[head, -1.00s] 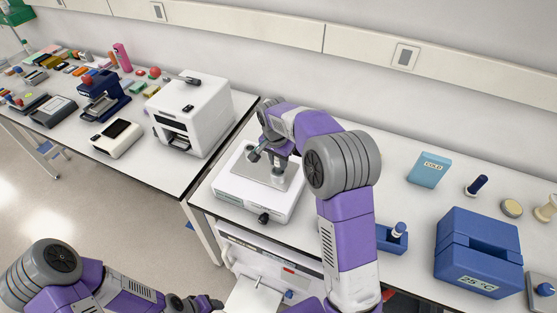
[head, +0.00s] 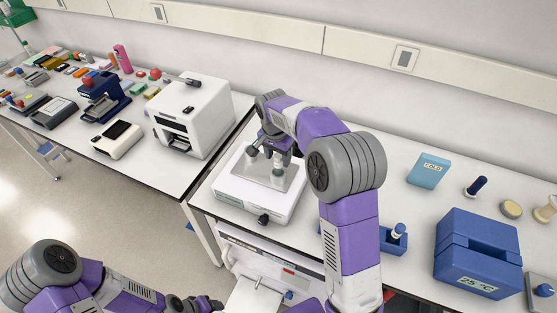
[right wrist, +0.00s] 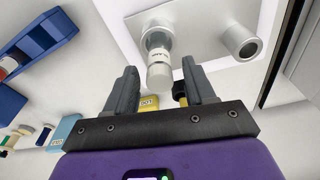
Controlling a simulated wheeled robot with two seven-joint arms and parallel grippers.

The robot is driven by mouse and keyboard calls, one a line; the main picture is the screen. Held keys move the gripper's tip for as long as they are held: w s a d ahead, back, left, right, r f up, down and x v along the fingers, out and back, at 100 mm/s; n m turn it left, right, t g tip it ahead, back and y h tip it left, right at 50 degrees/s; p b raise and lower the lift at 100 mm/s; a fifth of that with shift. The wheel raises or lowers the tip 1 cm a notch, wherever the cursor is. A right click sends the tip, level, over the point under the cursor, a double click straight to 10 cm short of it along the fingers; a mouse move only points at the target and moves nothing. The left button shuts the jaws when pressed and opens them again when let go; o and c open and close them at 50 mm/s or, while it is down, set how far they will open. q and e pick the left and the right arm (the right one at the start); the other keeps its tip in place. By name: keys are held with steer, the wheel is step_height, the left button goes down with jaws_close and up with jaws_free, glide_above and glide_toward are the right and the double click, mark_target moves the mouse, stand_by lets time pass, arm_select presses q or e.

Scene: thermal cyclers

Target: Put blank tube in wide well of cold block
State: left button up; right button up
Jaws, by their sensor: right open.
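The blank tube (right wrist: 159,62), clear with a pale cap and a dark-lettered label, shows in the right wrist view. It stands out of a raised well on the metal plate (right wrist: 200,22) of the cold block. A second, empty-looking round well (right wrist: 240,40) is to its right. My right gripper (right wrist: 160,82) is open, with one finger on each side of the tube's cap end and visible gaps. In the head view my right gripper (head: 268,161) is over the white-based block (head: 254,202); its fingers hide part of the plate. My left gripper (head: 205,304) is low, away from the bench.
A blue 25 °C block (head: 478,250), a small blue rack (head: 393,243) and a light blue COLD box (head: 429,170) stand to the right. A white machine (head: 190,115) stands at the left. The bench between the white-based block and the COLD box is partly behind my arm.

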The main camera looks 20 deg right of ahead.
steer(key=r, duration=0.6)
steer(key=a+r+p, duration=0.1)
steer(key=r, duration=0.2)
steer(key=shift+s, duration=0.35)
